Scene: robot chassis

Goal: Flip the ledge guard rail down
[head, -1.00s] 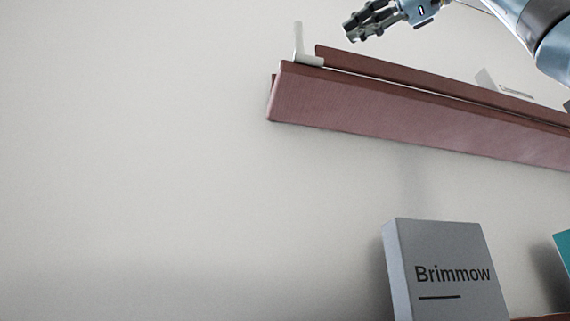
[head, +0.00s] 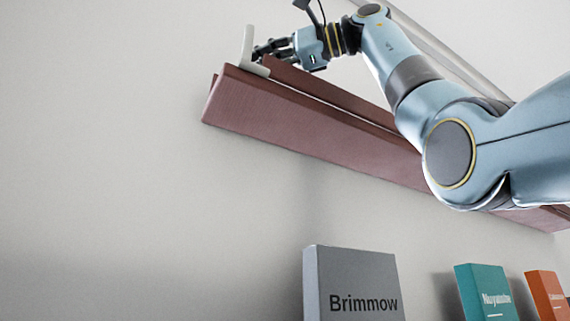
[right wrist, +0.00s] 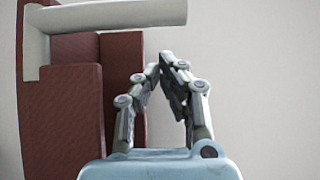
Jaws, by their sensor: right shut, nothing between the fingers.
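The reddish-brown ledge (head: 300,125) runs along the wall, sloping down to the right in the head view. A white L-shaped piece (head: 247,48), seemingly the end of the guard rail, stands upright at its left end. In the right wrist view this piece (right wrist: 118,15) crosses the top left, above the ledge (right wrist: 62,125). My right gripper (head: 257,50) is just right of the upright, above the ledge top. Its fingers (right wrist: 166,62) are shut with nothing between them. Whether it touches the white piece cannot be told. My left gripper is out of view.
Below the ledge stand a grey "Brimmow" box (head: 355,285), a teal box (head: 487,292) and an orange box (head: 548,295). A long pale bar (head: 440,50) shows behind my right arm. The wall left of the ledge is bare.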

